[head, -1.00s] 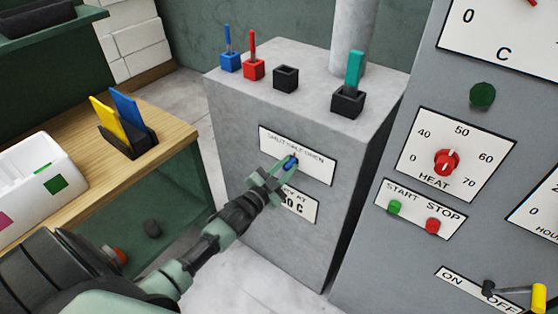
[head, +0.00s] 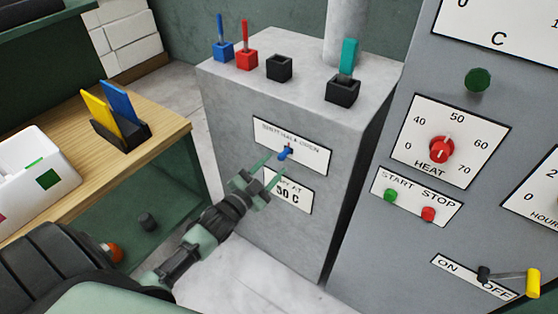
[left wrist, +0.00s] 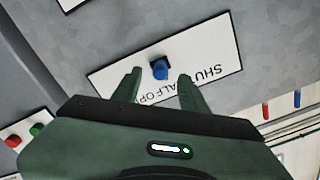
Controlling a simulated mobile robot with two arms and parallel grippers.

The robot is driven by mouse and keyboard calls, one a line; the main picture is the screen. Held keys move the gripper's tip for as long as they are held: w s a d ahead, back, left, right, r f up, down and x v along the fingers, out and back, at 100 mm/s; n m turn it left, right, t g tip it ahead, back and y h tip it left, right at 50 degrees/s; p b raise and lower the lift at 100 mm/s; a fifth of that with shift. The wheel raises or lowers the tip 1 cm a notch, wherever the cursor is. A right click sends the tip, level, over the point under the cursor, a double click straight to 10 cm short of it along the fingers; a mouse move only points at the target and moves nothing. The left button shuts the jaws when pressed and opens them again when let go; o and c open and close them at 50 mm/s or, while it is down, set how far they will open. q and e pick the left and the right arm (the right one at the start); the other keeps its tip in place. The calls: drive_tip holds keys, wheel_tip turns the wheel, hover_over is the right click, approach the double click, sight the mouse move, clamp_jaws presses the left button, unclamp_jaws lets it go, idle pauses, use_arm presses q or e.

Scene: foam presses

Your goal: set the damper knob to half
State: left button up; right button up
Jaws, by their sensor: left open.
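The damper knob (head: 285,153) is a small blue knob on a white plate (head: 318,163) marked SHUT, HALF, OPEN, on the front of a grey cabinet. In the left wrist view the blue knob (left wrist: 160,69) sits between and beyond the two fingertips, apart from both. My left gripper (head: 266,171) is open and empty, just in front of the plate and a little below left of the knob. The exact setting the knob points to is hard to read. My right gripper is not in view.
A second label (head: 290,192) lies below the plate. On the cabinet top (head: 300,60) stand blue, red and teal sticks in holders and an empty black holder (head: 279,67). A control panel with a red HEAT knob (head: 442,150) is at right, a wooden bench (head: 165,135) at left.

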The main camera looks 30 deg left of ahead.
use_arm(q)
drive_tip(key=shift+s+a, duration=0.1)
drive_tip(key=shift+s, duration=1.35)
drive_tip(key=s+d+f+n+g+y, duration=0.1)
drive_tip(key=s+f+g, duration=0.3)
drive_tip(key=f, duration=0.7)
drive_tip(key=s+f+n+g, duration=0.1)
drive_tip(key=s+f+g, duration=0.1)
drive_tip(key=s+f, duration=0.65)
drive_tip(key=s+d+f+n+g+y, duration=0.1)
drive_tip(key=s+f+n+g, duration=0.15)
drive_tip(key=f, duration=1.05)
drive_tip(key=s+d+f+g, duration=0.2)
drive_tip(key=s+f, duration=0.3)
drive_tip(key=s, duration=0.4)
drive_tip(key=s+d+f+g, duration=0.2)
drive_tip(key=s+f, duration=0.3)
drive_tip(key=s, duration=0.5)
drive_tip(key=s+d+f+g, duration=0.2)
drive_tip(key=s+f+g, duration=0.2)
drive_tip(key=s, duration=0.6)
drive_tip(key=shift+s+d+f+n, duration=0.25)
drive_tip(key=shift+d+f+n, duration=0.1)
drive_tip(key=shift+f, duration=0.6)
drive_tip(key=shift+g, duration=0.25)
